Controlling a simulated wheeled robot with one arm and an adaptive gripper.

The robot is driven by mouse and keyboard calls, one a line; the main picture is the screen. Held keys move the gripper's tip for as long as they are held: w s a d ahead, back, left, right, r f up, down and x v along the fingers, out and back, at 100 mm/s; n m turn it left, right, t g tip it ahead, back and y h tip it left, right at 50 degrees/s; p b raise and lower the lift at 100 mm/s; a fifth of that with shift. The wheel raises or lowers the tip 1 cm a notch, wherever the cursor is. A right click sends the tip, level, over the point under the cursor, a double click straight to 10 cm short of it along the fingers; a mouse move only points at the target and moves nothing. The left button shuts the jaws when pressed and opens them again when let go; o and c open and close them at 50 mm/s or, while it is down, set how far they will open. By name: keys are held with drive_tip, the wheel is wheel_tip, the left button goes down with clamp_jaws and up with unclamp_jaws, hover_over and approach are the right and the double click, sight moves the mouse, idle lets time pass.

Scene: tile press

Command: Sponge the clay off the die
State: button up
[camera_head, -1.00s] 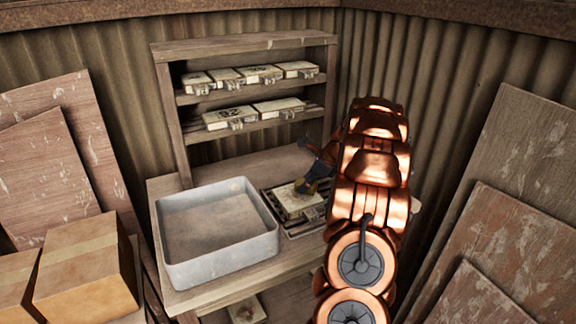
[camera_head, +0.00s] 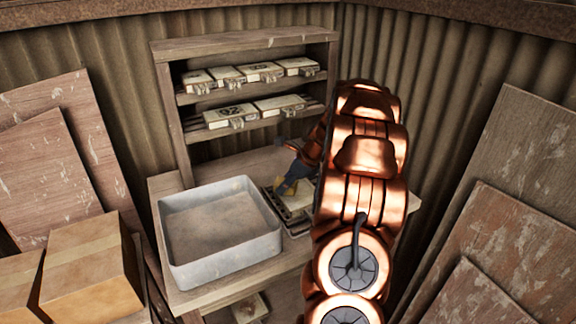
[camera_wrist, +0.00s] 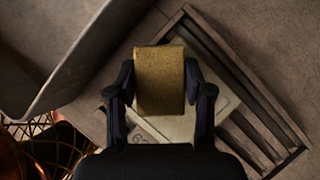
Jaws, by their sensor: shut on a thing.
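My gripper (camera_wrist: 160,92) is shut on a yellow-brown sponge (camera_wrist: 160,78), held between its two dark fingers in the wrist view. The sponge also shows as a small yellow patch in the head view (camera_head: 284,187). Below it is a pale, flat die (camera_wrist: 168,128) with dark markings, partly hidden by the sponge and fingers. The die (camera_head: 299,204) rests on a dark slatted rack (camera_wrist: 262,110) on the bench. The sponge overlaps the die's far-left part in the wrist view. I cannot tell whether they touch, or how much clay is on the die.
A grey open tub (camera_head: 225,262) stands on the bench left of the rack. Behind, a wooden shelf (camera_head: 240,44) holds several similar pale blocks (camera_head: 232,115). Cardboard boxes (camera_head: 92,270) stand at the left. Boards (camera_head: 515,150) lean on the right.

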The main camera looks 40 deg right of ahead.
drive_tip(key=shift+r+p, duration=2.35)
drive_tip(key=shift+r, duration=0.7)
drive_tip(key=shift+s, duration=0.15)
